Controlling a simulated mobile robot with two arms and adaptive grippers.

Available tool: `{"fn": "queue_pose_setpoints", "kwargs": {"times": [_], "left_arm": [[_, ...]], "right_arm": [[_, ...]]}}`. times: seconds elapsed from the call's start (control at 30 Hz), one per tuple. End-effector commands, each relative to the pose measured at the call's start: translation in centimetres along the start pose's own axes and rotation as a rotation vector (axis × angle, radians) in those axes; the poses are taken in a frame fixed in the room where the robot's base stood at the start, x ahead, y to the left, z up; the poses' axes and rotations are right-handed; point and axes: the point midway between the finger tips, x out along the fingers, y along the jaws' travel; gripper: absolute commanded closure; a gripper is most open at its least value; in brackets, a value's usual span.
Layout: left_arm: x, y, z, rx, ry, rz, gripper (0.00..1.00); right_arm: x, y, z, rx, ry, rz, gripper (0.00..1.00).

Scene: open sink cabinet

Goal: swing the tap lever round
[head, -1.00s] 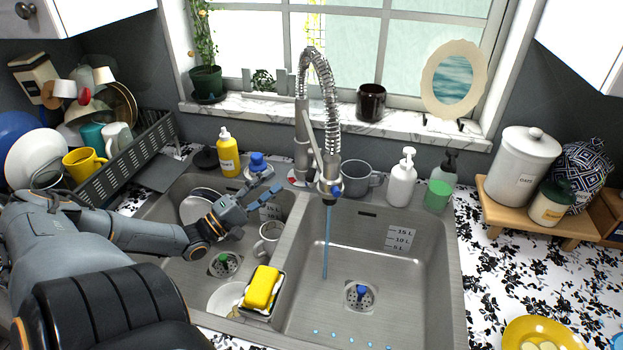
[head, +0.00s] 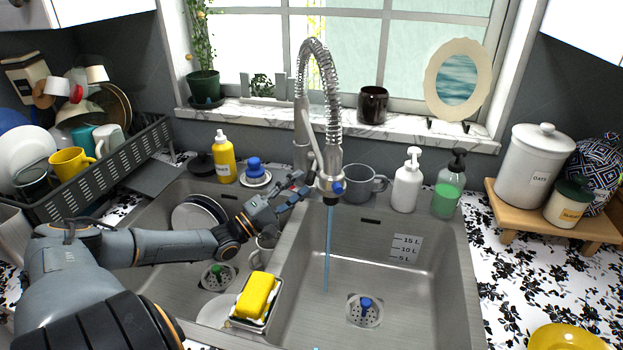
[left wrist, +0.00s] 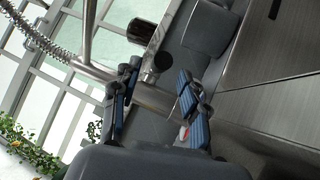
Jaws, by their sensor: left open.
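The metal tap (head: 303,125) with a coiled spring hose stands upright behind the sink divider, and a blue stream of water runs from its spout into the right basin. My left gripper (head: 297,186) is open, its fingertips close to the tap's lower body and partly overlapping it. In the left wrist view my open left gripper (left wrist: 158,100) has blue-padded fingers on either side of the metal tap body (left wrist: 152,98); contact cannot be told. A short part with a dark round end shows just beyond the fingers. The lever is hard to make out in the head view. My right gripper is out of view.
The double sink's right basin (head: 400,285) is mostly clear. A yellow sponge (head: 258,295) sits by the divider. A grey mug (head: 362,183) and soap bottles (head: 407,180) stand right of the tap. A yellow bottle (head: 224,158) and blue-topped brush (head: 255,168) stand left.

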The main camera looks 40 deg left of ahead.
Motion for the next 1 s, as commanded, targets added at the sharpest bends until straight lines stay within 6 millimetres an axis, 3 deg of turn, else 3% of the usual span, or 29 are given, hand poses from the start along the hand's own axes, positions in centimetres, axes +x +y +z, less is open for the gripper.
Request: {"fn": "queue_pose_setpoints", "kwargs": {"times": [0.1, 0.33, 0.77, 1.0], "left_arm": [[1.9, 0.1, 0.0, -0.001, 0.001, 0.004, 0.56], [4.1, 0.0, 0.0, 0.000, 0.000, 0.001, 0.56], [4.8, -0.1, 0.0, -0.001, 0.001, -0.003, 0.56], [4.8, -0.1, 0.0, -0.001, 0.000, -0.002, 1.00]], "right_arm": [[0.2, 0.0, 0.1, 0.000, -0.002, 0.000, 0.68], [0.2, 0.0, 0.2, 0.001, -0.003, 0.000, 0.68], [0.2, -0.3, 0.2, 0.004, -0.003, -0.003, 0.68], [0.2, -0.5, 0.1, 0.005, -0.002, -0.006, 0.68]]}}
